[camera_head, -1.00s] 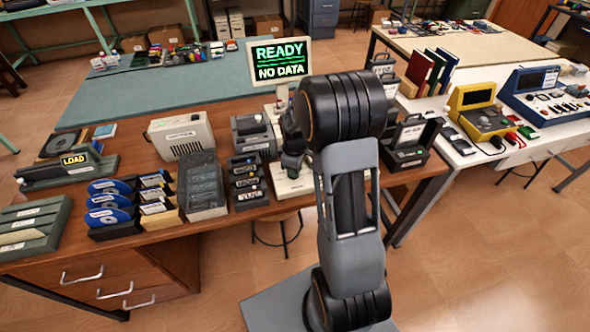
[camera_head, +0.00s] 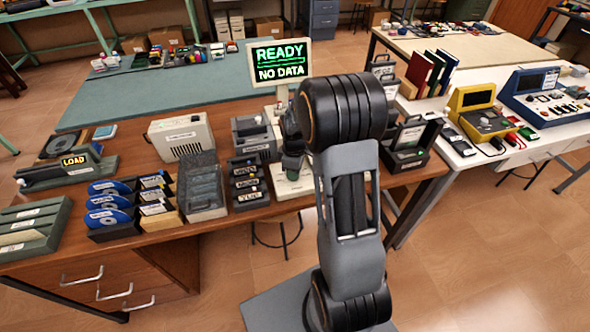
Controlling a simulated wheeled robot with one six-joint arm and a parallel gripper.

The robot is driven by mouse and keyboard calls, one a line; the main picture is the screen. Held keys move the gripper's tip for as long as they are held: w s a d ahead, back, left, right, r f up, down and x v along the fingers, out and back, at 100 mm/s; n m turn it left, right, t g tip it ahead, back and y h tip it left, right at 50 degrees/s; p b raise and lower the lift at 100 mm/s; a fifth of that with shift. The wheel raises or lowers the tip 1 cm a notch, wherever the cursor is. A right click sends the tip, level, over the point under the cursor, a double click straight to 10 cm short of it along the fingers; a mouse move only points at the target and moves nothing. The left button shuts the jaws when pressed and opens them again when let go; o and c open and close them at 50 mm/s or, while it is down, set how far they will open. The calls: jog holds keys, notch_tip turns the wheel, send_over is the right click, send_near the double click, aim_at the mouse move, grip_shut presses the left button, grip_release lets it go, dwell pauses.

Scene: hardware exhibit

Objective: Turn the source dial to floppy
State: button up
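A monitor (camera_head: 279,62) reading "READY / NO DATA" in green stands on the wooden desk. Below it is a pale stand or device (camera_head: 292,184) that shows only in part behind my arm. My gripper (camera_head: 293,166) is at the front of this pale device, small and dark, partly covered by my own arm. Its fingers are too small to tell open from shut, and I cannot tell if it touches anything. No source dial can be made out clearly; it may be hidden behind my gripper or arm.
Left of the device stand labelled dark blocks (camera_head: 247,183), a grey tray (camera_head: 203,198), blue disks (camera_head: 108,204) in holders, a beige box (camera_head: 180,135) and a "LOAD" unit (camera_head: 68,170). An open dark case (camera_head: 410,142) is right of my arm. Floor is free in front.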

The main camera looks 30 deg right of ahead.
jog(key=shift+o, duration=0.4)
jog(key=shift+r, duration=0.1)
notch_tip(320, 180, up, 14)
jog(key=shift+f, duration=0.2)
dwell(0.6)
